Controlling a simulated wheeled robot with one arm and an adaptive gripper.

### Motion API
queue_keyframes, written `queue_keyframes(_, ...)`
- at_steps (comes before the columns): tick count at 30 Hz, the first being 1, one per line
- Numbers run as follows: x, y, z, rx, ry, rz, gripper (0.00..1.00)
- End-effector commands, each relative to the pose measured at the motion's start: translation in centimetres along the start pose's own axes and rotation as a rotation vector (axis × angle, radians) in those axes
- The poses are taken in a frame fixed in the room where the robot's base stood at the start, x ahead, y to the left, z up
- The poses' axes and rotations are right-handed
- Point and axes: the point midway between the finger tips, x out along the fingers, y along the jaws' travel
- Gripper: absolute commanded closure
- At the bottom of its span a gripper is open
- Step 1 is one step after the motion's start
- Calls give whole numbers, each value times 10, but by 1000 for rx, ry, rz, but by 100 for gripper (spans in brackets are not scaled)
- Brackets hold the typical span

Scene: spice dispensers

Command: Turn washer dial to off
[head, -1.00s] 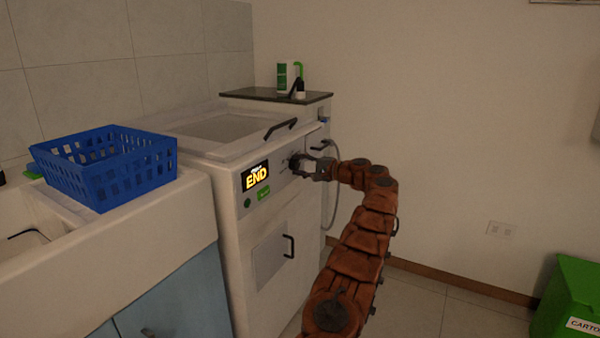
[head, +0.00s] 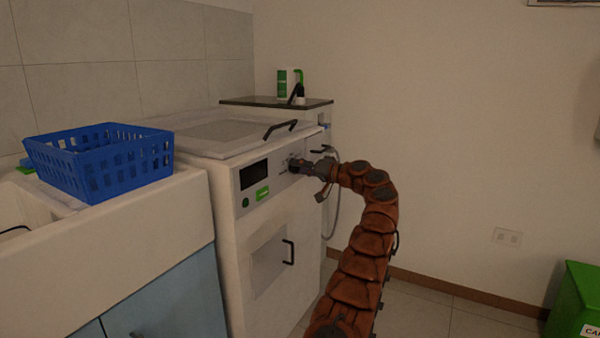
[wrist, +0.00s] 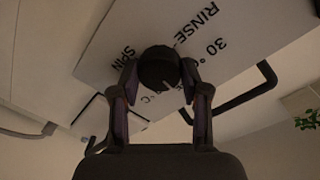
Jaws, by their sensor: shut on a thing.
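The washer (head: 262,255) is white and stands right of the sink. Its display (head: 254,175) is dark. The dial (wrist: 158,68) is a dark round knob with a pale mark, in the middle of the wrist view. Labels around it include RINSE, SPIN and 30°; others are partly hidden by my fingers. My gripper (wrist: 160,88) is shut on the dial, one finger on each side. In the head view my gripper (head: 306,167) is at the front panel, right of the display, and mostly covers the dial.
A blue basket (head: 101,160) sits on the sink edge at the left. Bottles (head: 290,85) stand on a dark-topped cabinet (head: 278,102) behind the washer. A green bin (head: 578,300) is at the lower right. Open floor lies right of my arm.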

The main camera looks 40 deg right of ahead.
Motion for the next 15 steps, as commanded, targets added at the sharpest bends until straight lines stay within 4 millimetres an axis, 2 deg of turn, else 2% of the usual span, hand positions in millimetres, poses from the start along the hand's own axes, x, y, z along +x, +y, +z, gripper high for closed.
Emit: queue_keyframes(15, 1, 0, 2, -108, 1, -3, 89)
